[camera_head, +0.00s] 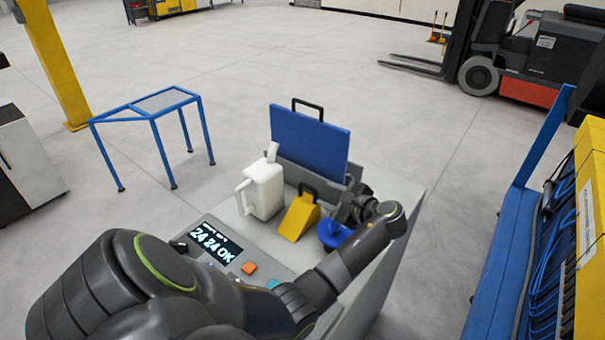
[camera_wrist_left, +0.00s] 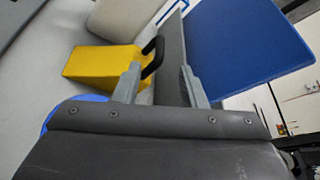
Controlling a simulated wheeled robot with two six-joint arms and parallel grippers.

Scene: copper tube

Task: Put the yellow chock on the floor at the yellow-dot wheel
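The yellow chock (camera_head: 300,217) sits on the grey deck in front of me, its black handle (camera_head: 308,191) on top. It also shows in the left wrist view (camera_wrist_left: 98,66), where its handle lies in line with the gap between my fingers. My left gripper (camera_head: 346,203) is just right of the chock. In the wrist view the left gripper (camera_wrist_left: 158,75) is open, its fingers apart and nothing visibly clamped. Whether the handle is actually between the fingers or beyond them I cannot tell. My right gripper is not in view. No wheel with a yellow dot is visible.
A white jug (camera_head: 264,188) stands left of the chock, a blue panel (camera_head: 309,140) behind it, and a blue round item (camera_head: 332,235) close under my gripper. A blue-framed stand (camera_head: 150,112) and a forklift (camera_head: 515,55) are farther off. The open floor between them is clear.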

